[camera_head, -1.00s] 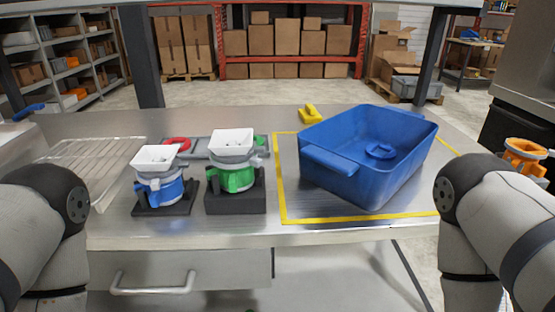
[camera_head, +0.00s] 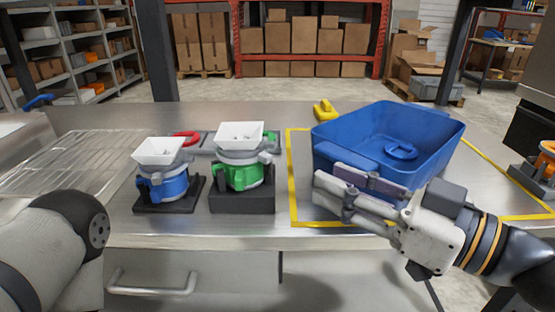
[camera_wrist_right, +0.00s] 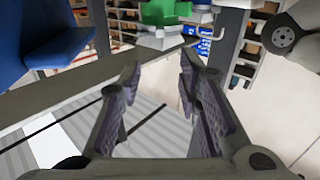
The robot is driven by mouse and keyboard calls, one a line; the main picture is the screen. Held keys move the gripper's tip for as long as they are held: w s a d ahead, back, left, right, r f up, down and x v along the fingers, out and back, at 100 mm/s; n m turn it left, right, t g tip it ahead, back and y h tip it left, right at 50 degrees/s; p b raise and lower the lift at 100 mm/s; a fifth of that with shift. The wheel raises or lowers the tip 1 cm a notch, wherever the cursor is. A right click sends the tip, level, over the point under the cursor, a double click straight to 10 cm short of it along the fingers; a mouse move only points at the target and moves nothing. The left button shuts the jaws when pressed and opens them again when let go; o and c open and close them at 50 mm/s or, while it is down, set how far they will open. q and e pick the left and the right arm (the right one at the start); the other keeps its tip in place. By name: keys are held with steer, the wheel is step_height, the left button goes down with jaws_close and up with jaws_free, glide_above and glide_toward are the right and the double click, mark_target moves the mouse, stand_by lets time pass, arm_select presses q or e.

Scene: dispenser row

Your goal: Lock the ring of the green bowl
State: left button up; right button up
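The green bowl (camera_head: 240,179) stands upright on a black block on the steel table. A grey ring (camera_head: 238,157) sits around its top, under a white square funnel (camera_head: 240,135), with a green lever at the ring's right side. In the right wrist view the green bowl (camera_wrist_right: 158,12) shows only in part at the top edge. My right gripper (camera_head: 332,178) is open and empty, right of the green bowl and clear of it, in front of the blue crate. Its two parted fingers also show in the right wrist view (camera_wrist_right: 160,72). My left gripper is out of view.
A blue bowl dispenser (camera_head: 170,185) stands left of the green one. The blue crate (camera_head: 340,152) sits in a yellow-taped area at right. A wire rack (camera_head: 60,165) lies at left; a red ring (camera_head: 186,138) and a yellow piece (camera_head: 324,110) lie behind.

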steer(key=b, duration=0.5)
glide_toward(270, 157)
steer(key=w+a, duration=0.1)
steer(key=w+a+f, duration=0.1)
steer(key=shift+w+a+f, duration=0.15)
steer(key=shift+a+f, duration=0.05)
steer(key=shift+a, duration=0.1)
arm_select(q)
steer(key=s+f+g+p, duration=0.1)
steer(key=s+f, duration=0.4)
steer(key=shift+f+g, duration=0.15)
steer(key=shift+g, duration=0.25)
arm_select(e)
steer(key=w+a, duration=0.1)
steer(key=w+a+r, duration=0.1)
steer(key=w+a, duration=0.1)
steer(key=a, duration=0.1)
steer(key=shift+w+r, duration=0.1)
steer(key=shift+r, duration=0.2)
jaws_close()
